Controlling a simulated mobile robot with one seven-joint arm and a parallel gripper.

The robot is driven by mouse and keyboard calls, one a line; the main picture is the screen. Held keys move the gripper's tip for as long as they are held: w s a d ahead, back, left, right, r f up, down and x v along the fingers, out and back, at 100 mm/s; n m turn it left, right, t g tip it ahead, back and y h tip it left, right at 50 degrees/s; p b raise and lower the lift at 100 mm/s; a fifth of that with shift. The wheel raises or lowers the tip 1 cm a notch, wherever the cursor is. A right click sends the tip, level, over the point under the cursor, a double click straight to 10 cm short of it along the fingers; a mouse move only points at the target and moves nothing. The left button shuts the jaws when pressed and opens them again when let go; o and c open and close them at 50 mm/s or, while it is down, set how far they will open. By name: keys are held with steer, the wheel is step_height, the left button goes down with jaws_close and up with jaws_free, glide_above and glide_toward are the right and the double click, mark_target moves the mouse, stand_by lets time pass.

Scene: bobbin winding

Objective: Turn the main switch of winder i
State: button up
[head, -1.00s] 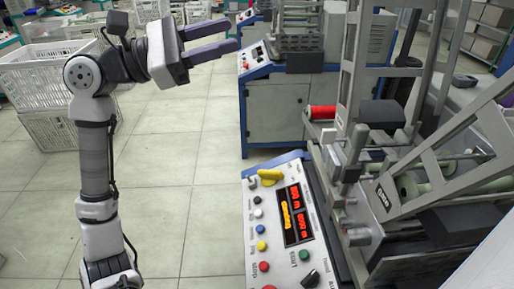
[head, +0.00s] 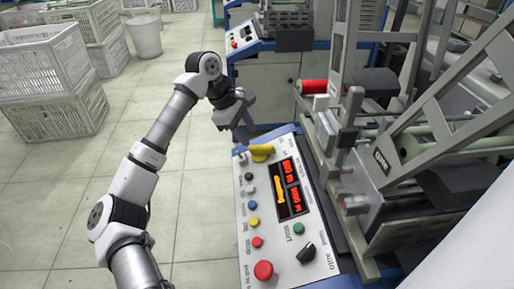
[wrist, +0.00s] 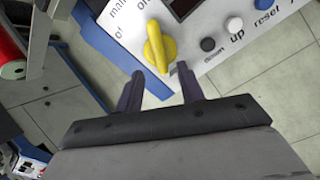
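The main switch is a yellow knob (head: 262,153) at the far end of the winder's white control panel (head: 272,232). In the wrist view the knob (wrist: 158,46) points roughly along the picture's vertical, and "main" and parts of off/on lettering show beside it. My gripper (head: 241,139) hangs just beside the knob at the panel's far left corner. In the wrist view my gripper (wrist: 160,72) is open, its two dark fingers apart and the space between them empty. The knob's lower end lies just ahead of the gap. I cannot tell the exact height between fingertips and panel.
The panel has a lit display (head: 288,186), coloured buttons, a black selector (head: 306,252) and a large red button (head: 263,270). The winder's metal frame (head: 390,165) rises on the right. A red spool (head: 313,87) sits behind. White crates (head: 45,70) stand at left; the floor between is clear.

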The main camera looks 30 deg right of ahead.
mark_target(256, 146)
steer(key=x, duration=0.7)
jaws_close()
